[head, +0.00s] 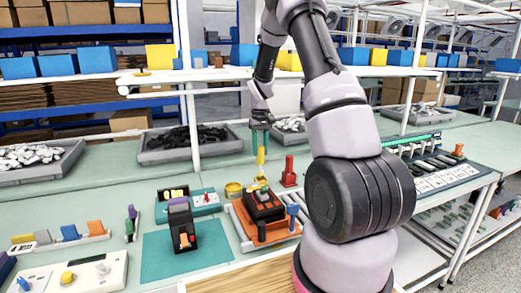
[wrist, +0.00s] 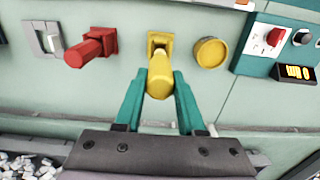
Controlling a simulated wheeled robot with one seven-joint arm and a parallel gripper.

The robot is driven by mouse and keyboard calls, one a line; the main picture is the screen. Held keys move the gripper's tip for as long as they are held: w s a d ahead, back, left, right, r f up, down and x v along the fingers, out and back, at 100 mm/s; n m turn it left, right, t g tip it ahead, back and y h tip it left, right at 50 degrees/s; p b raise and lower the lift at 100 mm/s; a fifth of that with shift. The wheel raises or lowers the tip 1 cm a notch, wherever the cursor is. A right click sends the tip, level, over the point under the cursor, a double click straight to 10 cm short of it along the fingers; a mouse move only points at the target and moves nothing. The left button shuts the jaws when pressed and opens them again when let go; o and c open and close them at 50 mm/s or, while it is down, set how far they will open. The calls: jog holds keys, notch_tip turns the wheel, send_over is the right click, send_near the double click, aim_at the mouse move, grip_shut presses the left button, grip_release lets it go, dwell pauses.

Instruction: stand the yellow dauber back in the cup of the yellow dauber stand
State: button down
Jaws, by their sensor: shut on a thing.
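My gripper (wrist: 160,90) has teal fingers shut on the yellow dauber (wrist: 160,78). In the head view my gripper (head: 260,128) points down and the dauber (head: 260,158) hangs below it, roughly upright. The yellow dauber stand (wrist: 159,42) is directly beneath the dauber's lower end, and it also shows in the head view (head: 259,183), partly behind the black device. The dauber hides much of the cup. I cannot tell whether its tip is inside the cup or just above it.
A red dauber in a red stand (wrist: 92,47) and a round yellow pot (wrist: 209,52) flank the yellow stand closely. A black device (head: 263,205) on an orange fixture stands in front. A teal box with a red knob (wrist: 272,40) is beyond the pot. Grey bins (head: 190,143) line the back.

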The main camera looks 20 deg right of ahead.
aim_at(260, 162)
jog(key=shift+f, duration=3)
jog(key=shift+c, duration=2.1)
grip_release()
notch_tip(260, 162, up, 11)
jog(key=shift+f, duration=0.1)
